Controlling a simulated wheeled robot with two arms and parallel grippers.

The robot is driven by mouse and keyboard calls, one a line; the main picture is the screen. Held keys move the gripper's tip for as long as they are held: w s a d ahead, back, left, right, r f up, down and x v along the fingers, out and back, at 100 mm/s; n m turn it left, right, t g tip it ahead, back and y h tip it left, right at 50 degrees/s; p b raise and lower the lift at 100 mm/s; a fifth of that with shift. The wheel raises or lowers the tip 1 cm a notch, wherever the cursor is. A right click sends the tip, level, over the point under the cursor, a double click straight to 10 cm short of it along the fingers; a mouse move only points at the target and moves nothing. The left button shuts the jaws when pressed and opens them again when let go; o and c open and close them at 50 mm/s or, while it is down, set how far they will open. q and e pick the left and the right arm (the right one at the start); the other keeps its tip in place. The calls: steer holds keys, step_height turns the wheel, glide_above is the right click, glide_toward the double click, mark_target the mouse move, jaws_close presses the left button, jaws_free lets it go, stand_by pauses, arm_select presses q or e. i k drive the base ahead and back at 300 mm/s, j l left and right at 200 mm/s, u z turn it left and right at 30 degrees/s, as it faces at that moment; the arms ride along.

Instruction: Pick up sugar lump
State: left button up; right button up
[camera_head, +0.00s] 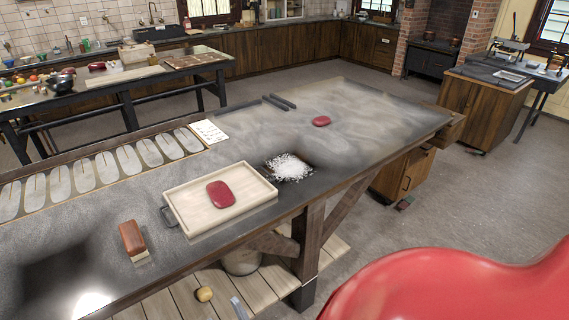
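A smooth red lump (221,194), likely a sugar lump, lies on a pale shallow tray (180,214) on the long work table. A second, smaller red lump (321,121) lies bare on the far right part of the same table. I cannot tell from the view which one the task names. Neither of my grippers is in view, so nothing is seen touching either lump.
A white crumbly pile (289,167) lies right of the tray. A brown-handled brush (132,238) lies left of it. Dark bars (279,102) lie at the table's back edge. A large red curved surface (460,287) fills the lower right. Open floor lies right of the table.

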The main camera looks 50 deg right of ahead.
mark_target(220, 194)
steer(key=z, duration=0.95)
